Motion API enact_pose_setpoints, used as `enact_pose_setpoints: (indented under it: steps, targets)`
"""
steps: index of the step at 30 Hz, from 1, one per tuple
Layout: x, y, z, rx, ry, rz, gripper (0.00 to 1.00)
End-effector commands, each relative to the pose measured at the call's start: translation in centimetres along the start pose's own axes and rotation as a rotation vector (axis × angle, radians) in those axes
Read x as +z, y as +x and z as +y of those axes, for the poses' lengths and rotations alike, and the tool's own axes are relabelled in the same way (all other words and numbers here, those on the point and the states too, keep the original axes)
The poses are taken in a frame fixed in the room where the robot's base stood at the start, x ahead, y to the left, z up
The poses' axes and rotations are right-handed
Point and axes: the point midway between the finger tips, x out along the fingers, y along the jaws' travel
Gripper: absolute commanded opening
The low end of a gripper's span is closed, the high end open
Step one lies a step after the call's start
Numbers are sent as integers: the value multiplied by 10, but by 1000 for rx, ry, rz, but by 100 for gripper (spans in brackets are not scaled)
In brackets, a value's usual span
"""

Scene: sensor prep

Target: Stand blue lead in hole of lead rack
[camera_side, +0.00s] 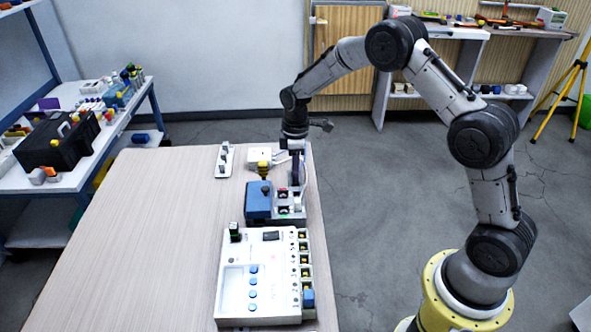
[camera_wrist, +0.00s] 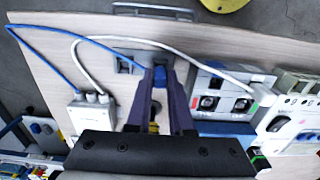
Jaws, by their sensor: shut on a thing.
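My gripper (camera_wrist: 160,84) is shut on the blue lead (camera_wrist: 160,73) near its plug end. In the side view my gripper (camera_side: 296,182) points down over the right part of the table. The lead's blue cable loops left in the wrist view and back to a white box (camera_wrist: 92,112). A small grey block with dark openings, apparently the lead rack (camera_wrist: 124,64), lies just left of the plug in the wrist view. The plug overlaps its right end there. I cannot tell whether the plug is above the rack or in a hole.
A white lead runs from the white box to a device with round sockets (camera_wrist: 222,102). A blue box (camera_side: 258,200) and a large white panel (camera_side: 240,307) stand nearer in the side view. A strip with dark posts (camera_side: 225,160) lies left. The table's left half is clear.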

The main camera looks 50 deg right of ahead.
Motion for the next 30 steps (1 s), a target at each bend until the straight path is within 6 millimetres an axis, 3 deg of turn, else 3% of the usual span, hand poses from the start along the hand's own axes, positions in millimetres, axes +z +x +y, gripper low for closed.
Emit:
enact_pose_setpoints:
  steps: [22,23,24,28,30]
  targets:
    - [0,3,0,0,0,0,0]
    - [0,3,0,0,0,0,23]
    - [0,3,0,0,0,0,30]
    - [0,3,0,0,0,0,54]
    - [0,3,0,0,0,0,55]
